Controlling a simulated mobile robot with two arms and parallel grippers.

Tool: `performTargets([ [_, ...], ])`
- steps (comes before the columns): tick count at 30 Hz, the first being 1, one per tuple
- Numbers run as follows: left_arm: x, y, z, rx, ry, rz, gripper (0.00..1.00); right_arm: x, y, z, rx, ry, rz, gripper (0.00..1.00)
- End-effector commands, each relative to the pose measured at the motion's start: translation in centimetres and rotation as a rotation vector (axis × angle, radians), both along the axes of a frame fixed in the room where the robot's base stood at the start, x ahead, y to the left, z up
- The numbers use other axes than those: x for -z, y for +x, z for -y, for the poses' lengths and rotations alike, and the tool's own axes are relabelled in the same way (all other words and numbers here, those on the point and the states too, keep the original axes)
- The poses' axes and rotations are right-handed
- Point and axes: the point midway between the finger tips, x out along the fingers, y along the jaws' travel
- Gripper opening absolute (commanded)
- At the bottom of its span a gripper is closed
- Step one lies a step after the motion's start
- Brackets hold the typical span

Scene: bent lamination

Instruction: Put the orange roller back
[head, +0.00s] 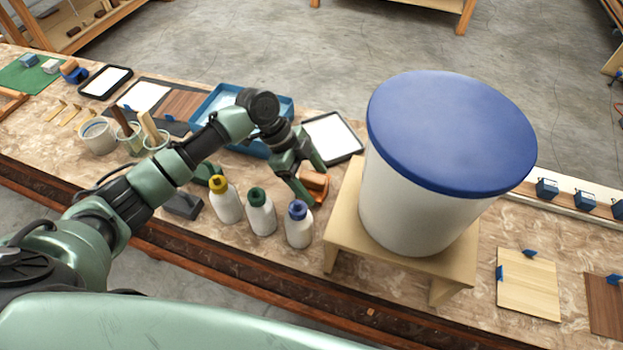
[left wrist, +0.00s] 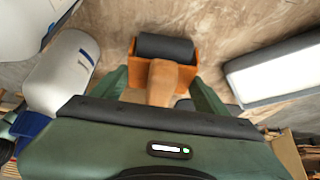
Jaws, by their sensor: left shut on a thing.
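The orange roller (head: 314,185) has an orange frame, a dark cylinder and a wooden handle. It is at the tabletop between the blue-capped bottle and the black-framed white tray. My left gripper (head: 309,184) is shut on the roller. In the left wrist view the roller (left wrist: 166,75) sits between the two fingers of my left gripper (left wrist: 165,88), with its dark cylinder pointing away. I cannot tell whether the roller touches the table. My right gripper is not in view.
Several bottles, one with a blue cap (head: 298,224), stand left of the roller. A large white bucket with a blue lid (head: 450,130) stands on a wooden stool (head: 343,225) to the right. A black-framed white tray (head: 331,138) and a blue tray (head: 211,101) lie behind.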

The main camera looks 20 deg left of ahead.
Motion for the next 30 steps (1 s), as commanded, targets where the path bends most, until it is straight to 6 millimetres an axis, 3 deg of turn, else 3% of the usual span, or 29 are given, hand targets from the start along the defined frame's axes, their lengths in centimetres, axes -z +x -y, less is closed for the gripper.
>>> performTargets([
  [4,1.2,-0.2,-0.2,0.000,0.008,-0.008,0.42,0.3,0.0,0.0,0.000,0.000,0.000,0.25],
  [6,1.3,-0.3,-0.2,0.000,0.009,-0.009,0.30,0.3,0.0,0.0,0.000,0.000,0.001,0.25],
  [7,1.3,-0.3,-0.2,0.001,0.010,-0.009,0.31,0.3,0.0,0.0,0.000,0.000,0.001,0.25],
  [8,1.4,-0.4,-0.2,0.000,0.011,-0.011,0.77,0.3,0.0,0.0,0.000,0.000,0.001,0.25],
  [10,1.3,-0.4,-0.2,0.000,0.010,-0.011,0.96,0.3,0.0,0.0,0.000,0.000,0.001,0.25],
  [21,0.6,-0.2,-0.2,0.000,0.007,-0.006,0.96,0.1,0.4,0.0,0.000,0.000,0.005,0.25],
  [24,-0.6,-0.1,-0.2,-0.001,0.007,-0.005,0.96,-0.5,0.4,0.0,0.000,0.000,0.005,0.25],
  [30,-3.8,0.0,-2.2,-0.002,0.006,-0.001,0.96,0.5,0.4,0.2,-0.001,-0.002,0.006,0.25],
])
